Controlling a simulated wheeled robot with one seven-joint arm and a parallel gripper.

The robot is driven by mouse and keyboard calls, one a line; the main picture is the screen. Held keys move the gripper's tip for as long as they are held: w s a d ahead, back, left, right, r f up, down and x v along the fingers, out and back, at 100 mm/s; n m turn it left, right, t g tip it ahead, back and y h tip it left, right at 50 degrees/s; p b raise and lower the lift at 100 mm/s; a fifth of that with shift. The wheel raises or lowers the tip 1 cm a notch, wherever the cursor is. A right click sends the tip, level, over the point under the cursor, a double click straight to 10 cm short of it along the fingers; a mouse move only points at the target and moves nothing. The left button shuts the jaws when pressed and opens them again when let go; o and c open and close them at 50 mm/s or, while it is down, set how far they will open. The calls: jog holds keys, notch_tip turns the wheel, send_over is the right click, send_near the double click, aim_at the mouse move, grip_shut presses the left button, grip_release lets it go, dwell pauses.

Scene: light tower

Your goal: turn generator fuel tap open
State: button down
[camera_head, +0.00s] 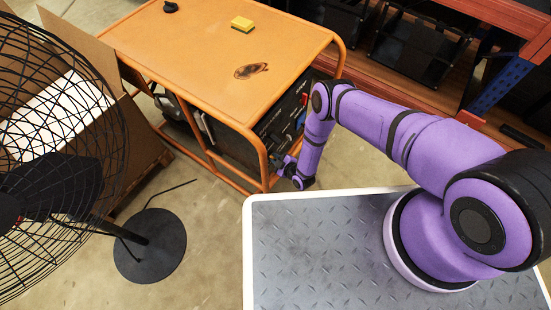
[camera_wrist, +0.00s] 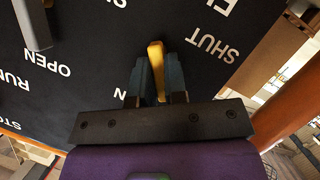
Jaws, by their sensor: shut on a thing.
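The generator (camera_head: 215,55) has an orange frame and top, and its dark control panel (camera_head: 285,115) faces my arm in the head view. The yellow fuel tap lever (camera_wrist: 156,58) stands between these words. My gripper (camera_wrist: 158,72) is shut on the lever, one finger on each side of it. The lever's base is hidden between the fingers. In the head view my gripper is at the panel, its jaws too small to make out.
A yellow sponge (camera_head: 242,24) lies on the generator top. A fan (camera_head: 60,150) and a cardboard box (camera_head: 140,150) stand at left. Shelving (camera_head: 415,50) is behind my arm.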

jog(key=shift+w+d+r+m+g+y, duration=0.15)
jog(key=shift+m+g+y, duration=0.1)
jog(key=shift+m+g, duration=0.4)
jog(key=shift+w+d+f+m+g+y, duration=0.1)
jog(key=shift+m+g+y, duration=0.25)
jog(key=shift+m, duration=0.6)
jog(key=shift+w+d+r+m+g+y, duration=0.1)
jog(key=shift+w+d+m+g+y, duration=0.1)
jog(key=shift+m+g, duration=0.45)
jog(key=shift+m, duration=0.25)
jog(key=c, duration=1.2)
grip_release()
jog(key=shift+o, duration=0.2)
jog(key=v, duration=1)
jog(key=shift+s+d, duration=0.25)
jog(key=shift+s, duration=0.1)
